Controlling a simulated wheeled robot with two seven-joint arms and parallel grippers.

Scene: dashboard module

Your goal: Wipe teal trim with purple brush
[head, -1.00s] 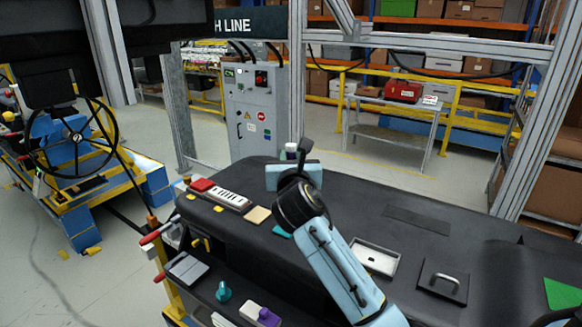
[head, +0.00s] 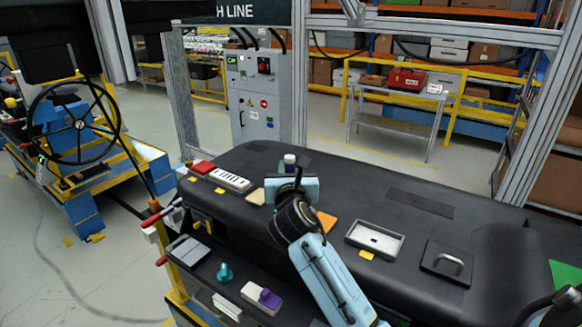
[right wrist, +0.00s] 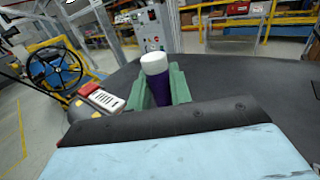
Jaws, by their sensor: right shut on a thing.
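My right gripper (head: 290,172) is above the far left part of the black dashboard (head: 400,230), shut on the purple brush (head: 289,168). In the right wrist view the brush (right wrist: 160,90) is a purple body with a white top, upright between green fingers (right wrist: 157,88). Its lower end is hidden, so I cannot tell whether it touches the dashboard. I do not see the teal trim now; the gripper and wrist cover that spot. My left gripper is not in view.
A beige piece (head: 255,196), an orange piece (head: 326,221) and a white-framed tray (head: 375,240) lie near my right arm. A black plate with a handle (head: 447,262) is to the right. A teal knob (head: 224,272) and a purple knob (head: 268,298) are on the lower front.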

